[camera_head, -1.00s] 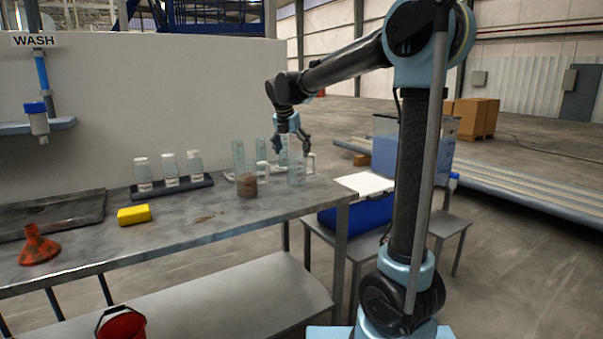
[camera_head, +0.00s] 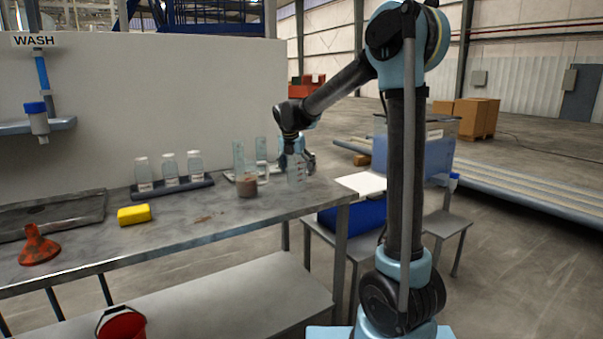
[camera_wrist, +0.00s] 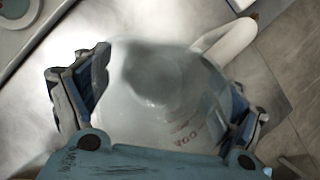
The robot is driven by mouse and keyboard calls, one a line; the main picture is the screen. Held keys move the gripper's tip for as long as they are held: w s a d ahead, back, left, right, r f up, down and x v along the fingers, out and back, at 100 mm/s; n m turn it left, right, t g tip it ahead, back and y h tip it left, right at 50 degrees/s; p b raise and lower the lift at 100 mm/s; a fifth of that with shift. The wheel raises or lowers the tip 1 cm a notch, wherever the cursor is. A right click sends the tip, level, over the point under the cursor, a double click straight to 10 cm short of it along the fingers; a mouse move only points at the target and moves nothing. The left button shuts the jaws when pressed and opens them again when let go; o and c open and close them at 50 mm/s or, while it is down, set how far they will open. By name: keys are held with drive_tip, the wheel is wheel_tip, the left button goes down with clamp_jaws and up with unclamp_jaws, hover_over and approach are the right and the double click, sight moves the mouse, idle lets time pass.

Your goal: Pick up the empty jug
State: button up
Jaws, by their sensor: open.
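The empty jug (camera_head: 296,179) is clear, with printed marks, and stands near the right end of the bench. My gripper (camera_head: 297,160) is at the jug, partly behind and above it. In the wrist view the jug (camera_wrist: 165,75) fills the space between my open fingers (camera_wrist: 163,100), one on each side. Its pale handle (camera_wrist: 228,40) sticks out toward the upper right, outside the fingers. I cannot tell whether either finger touches the jug.
A jug with brown contents (camera_head: 247,187) stands close on the left, with clear cylinders (camera_head: 262,147) behind. Several bottles (camera_head: 169,167) stand in a dark rack. The bench's right edge is close.

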drive_tip(key=c, duration=1.1)
